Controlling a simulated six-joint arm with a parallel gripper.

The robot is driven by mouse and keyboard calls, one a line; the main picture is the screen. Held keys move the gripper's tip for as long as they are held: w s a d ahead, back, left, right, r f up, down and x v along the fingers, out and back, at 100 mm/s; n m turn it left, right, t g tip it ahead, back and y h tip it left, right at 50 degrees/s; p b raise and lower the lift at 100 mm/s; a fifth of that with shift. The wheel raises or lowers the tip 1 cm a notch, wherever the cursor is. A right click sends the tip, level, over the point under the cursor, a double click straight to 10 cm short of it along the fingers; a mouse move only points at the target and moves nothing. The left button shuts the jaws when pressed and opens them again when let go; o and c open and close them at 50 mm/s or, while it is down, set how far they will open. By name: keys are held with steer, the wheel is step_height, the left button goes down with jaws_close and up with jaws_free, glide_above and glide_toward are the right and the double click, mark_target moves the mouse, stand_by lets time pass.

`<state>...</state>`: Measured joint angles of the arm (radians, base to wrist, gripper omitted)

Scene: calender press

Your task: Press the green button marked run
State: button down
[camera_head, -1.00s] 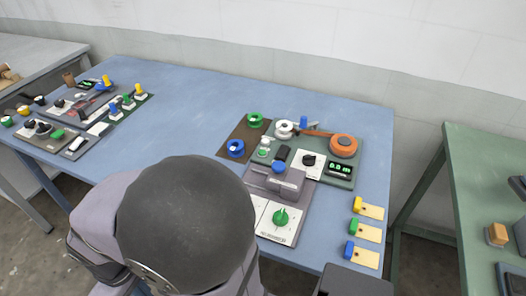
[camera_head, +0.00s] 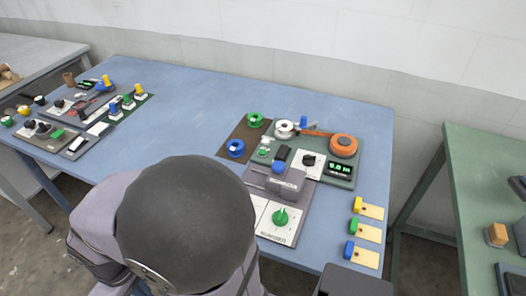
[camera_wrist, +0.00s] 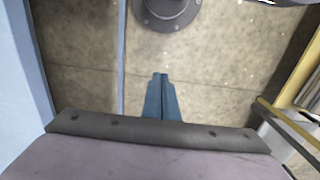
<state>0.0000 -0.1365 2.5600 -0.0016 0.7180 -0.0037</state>
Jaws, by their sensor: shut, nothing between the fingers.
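Several green controls show in the head view, but their markings are too small to read. A small green button (camera_head: 264,152) sits on a light base on the right-hand panel group. A green rotary knob (camera_head: 281,217) is on a white plate nearer the front. A green rectangular piece (camera_head: 57,134) is on the left-hand panel group. I cannot tell which is marked run. My gripper (camera_wrist: 160,76) is shut and empty in the wrist view, with its fingers together over bare floor, away from the panels. It is not seen in the head view, where my arm covers the lower middle.
The blue table (camera_head: 190,105) has clear room between the two panel groups. A grey block (camera_head: 276,184), an orange reel (camera_head: 343,146) and a lit display (camera_head: 340,169) stand around the right-hand controls. Yellow tags (camera_head: 367,233) lie near the right edge. A green table (camera_head: 470,190) stands further right.

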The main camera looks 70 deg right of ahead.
stand_by(0.4)
steer(key=w+d+r+m+t+y+p, duration=0.1)
steer(key=w+d+r+m+p, duration=0.1)
steer(key=d+r+m+p, duration=0.35)
steer(key=w+d+r+m+t+y+p, duration=0.1)
steer(key=w+d+r+m+t+p, duration=0.15)
steer(key=d+m, duration=0.55)
steer(key=w+d+r+m+t+y+p, duration=0.1)
steer(key=w+d+r+m+p, duration=0.3)
steer(key=d, duration=0.6)
steer(key=s+d+r+m+t+h+p, duration=0.2)
steer(key=s+d+m, duration=0.4)
steer(key=s+d, duration=0.3)
steer(key=s+d+r+m+t+h+p, duration=0.2)
steer(key=s+d+m+p, duration=0.5)
steer(key=d, duration=0.9)
steer(key=shift+s+d+r+h, duration=0.2)
steer(key=shift+s+h, duration=0.7)
steer(key=shift+s, duration=0.1)
steer(key=shift+f, duration=0.1)
